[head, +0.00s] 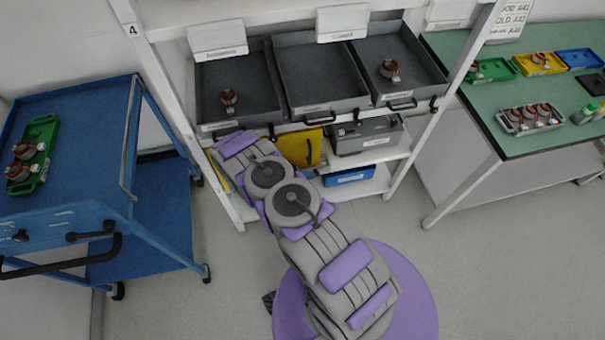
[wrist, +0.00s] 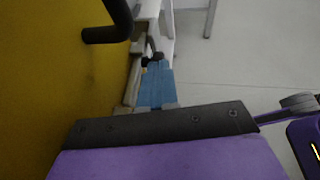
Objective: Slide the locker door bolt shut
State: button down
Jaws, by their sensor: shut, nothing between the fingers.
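The yellow locker door (head: 300,148) is under the tray shelf in the head view, partly hidden by my arm. In the wrist view its yellow face (wrist: 45,70) fills the left side. A black bar-shaped fitting (wrist: 112,22) sticks out from the door at the top of the wrist view; I cannot tell whether it is the bolt or a handle. My gripper (wrist: 150,122) is at the bottom of the wrist view, beside the door face. It is shut and empty, apart from the black fitting. No bolt can be made out clearly.
Open grey trays (head: 318,75) sit above the locker. A grey case (head: 365,135) and a blue box (head: 350,176) are on the shelves to its right. A blue cart (head: 75,110) stands left, a green-topped bench (head: 500,80) right.

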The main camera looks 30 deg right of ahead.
jog(key=shift+s+d, duration=0.1)
dwell(0.3)
jog(key=p+v, duration=0.2)
jog(key=v, duration=1.1)
jog(key=shift+a+p, duration=0.35)
jog(key=shift+a+r, duration=0.1)
jog(key=shift+a, duration=0.25)
jog(key=shift+d, duration=0.1)
